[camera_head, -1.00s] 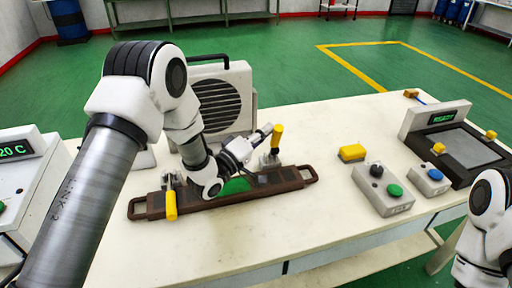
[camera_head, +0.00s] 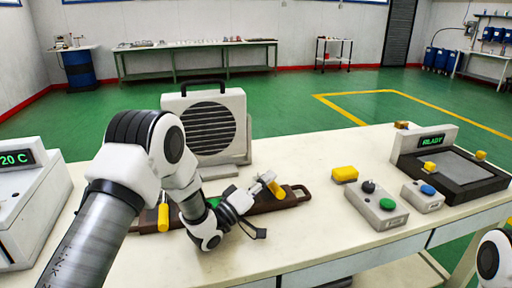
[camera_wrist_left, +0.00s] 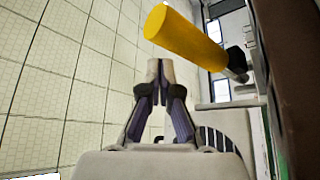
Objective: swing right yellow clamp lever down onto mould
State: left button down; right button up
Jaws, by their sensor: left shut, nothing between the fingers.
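The dark brown mould (camera_head: 292,202) lies on the table, with a green patch on it, partly hidden behind my left arm. The right yellow clamp lever (camera_head: 275,189) now slants down toward the front at the mould's right part. Its yellow handle also shows large in the left wrist view (camera_wrist_left: 187,38). My left gripper (camera_head: 266,178) is shut and empty, with its fingertips close beside this lever. In the wrist view the fingertips (camera_wrist_left: 160,66) are just below the handle, seemingly apart from it. The left yellow lever (camera_head: 163,216) points down toward the front. My right gripper is out of view.
A grey fan unit (camera_head: 215,125) stands behind the mould. To the right are a yellow block (camera_head: 344,173), a button box (camera_head: 377,206), a blue-button box (camera_head: 423,197) and a station reading READY (camera_head: 450,165). The table front is clear.

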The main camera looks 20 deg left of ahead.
pick_arm(q)
jog(key=shift+s+f, duration=0.1)
jog(key=shift+f, duration=0.2)
dwell(0.4)
jog(key=s+a, duration=0.6)
jog(key=s, duration=0.5)
jog(key=shift+s+a+f, duration=0.15)
jog(key=shift+a+f, duration=0.05)
jog(key=shift+a, duration=0.15)
